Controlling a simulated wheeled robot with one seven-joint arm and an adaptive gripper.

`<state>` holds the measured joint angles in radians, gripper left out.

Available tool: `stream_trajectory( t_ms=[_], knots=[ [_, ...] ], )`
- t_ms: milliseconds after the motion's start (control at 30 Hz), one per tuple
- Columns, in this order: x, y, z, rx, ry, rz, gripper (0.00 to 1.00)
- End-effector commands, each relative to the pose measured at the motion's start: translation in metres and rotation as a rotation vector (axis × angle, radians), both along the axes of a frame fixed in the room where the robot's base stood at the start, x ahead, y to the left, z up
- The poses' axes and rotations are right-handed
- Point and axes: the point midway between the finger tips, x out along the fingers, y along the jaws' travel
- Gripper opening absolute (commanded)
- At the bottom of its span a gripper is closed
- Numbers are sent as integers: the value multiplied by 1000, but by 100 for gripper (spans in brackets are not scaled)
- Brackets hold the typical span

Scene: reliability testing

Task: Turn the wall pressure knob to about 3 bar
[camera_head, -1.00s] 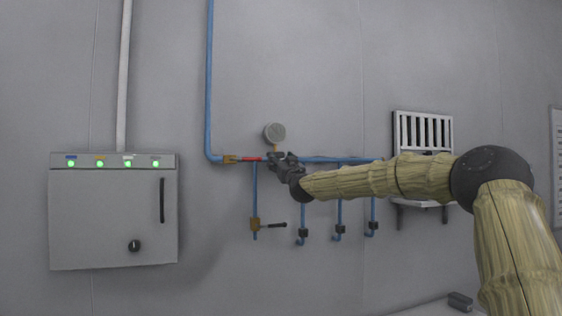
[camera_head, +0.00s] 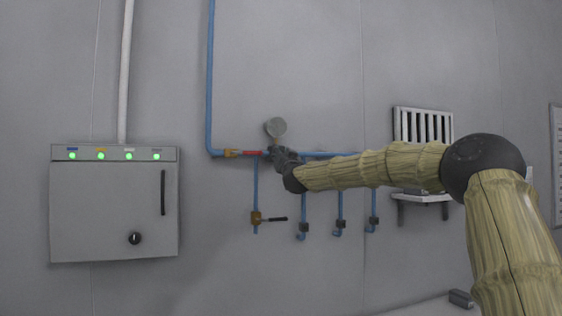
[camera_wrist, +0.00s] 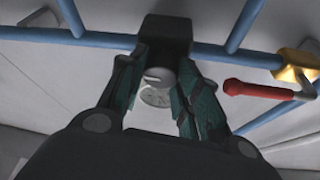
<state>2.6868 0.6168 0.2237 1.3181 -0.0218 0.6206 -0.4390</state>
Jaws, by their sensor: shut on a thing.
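My gripper (camera_head: 276,154) is at the wall's blue pipe, just below a round grey pressure gauge (camera_head: 276,127). The knob sits on the blue pipe line. The gauge (camera_wrist: 156,98) shows between the fingers, partly covered. Its needle and reading are too small to tell. In the head view my gripper hides the knob.
A red-handled valve (camera_head: 247,153) sits close to the left of my gripper; its red handle (camera_wrist: 258,90) shows in the wrist view. A lower valve (camera_head: 257,218) and several pipe drops hang below. A grey cabinet (camera_head: 113,210) is at left, a slatted rack (camera_head: 424,124) at right.

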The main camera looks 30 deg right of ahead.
Motion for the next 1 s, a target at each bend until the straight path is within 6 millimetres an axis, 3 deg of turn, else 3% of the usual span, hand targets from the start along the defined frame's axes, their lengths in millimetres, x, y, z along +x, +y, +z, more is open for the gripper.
stream_trajectory(
  t_ms=[500,1000],
  knots=[
    [0,1,1,349,-86,-1,9],
    [0,0,1,440,-108,-2,9]
  ],
)
